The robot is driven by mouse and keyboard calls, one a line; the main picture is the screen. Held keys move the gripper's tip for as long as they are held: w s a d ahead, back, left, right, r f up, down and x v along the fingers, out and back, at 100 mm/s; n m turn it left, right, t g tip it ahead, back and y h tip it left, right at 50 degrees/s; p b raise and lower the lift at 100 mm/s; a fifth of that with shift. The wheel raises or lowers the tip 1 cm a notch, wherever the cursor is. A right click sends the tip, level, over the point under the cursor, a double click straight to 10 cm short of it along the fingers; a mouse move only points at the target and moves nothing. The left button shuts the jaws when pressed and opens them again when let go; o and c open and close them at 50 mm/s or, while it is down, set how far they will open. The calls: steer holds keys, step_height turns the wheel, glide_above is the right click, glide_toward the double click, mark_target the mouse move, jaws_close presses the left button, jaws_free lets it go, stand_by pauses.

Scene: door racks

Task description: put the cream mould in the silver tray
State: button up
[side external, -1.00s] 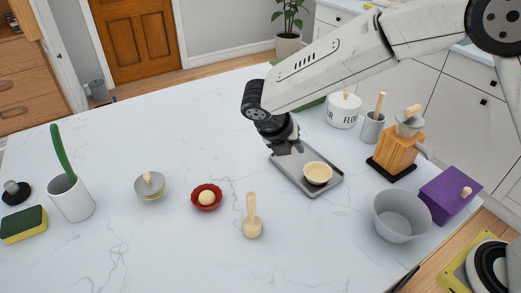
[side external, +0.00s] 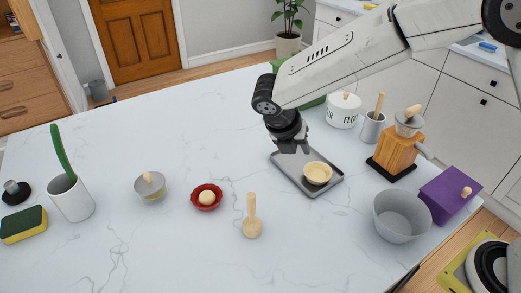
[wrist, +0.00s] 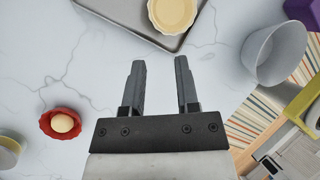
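The cream mould (side external: 317,173) sits upright inside the silver tray (side external: 290,175), near its front right end. The mould also shows in the wrist view (wrist: 174,12), resting on the tray (wrist: 120,22) at the top of the picture. My gripper (side external: 292,148) is above the tray's back part in the side view, clear of the mould. In the wrist view, its two fingers (wrist: 160,68) are apart with nothing between them.
A red dish (side external: 207,197) with a pale ball and a wooden pestle (side external: 252,220) stand left of the tray. A grey bowl (side external: 400,215), purple box (side external: 448,195) and wooden grinder (side external: 394,152) stand right.

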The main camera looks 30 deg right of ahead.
steer(key=s+d+f+m+t+y, duration=0.1)
steer(key=s+d+m, duration=0.5)
steer(key=m, duration=0.7)
steer(key=s+d+f+m+t+y, duration=0.1)
steer(key=s+d+m+y, duration=0.3)
steer(key=m, duration=0.9)
steer(key=s+d, duration=0.3)
steer(key=s, duration=0.1)
steer(key=shift+s+f+m, duration=0.3)
steer(key=shift+s+f, duration=0.05)
steer(key=shift+s, duration=0.05)
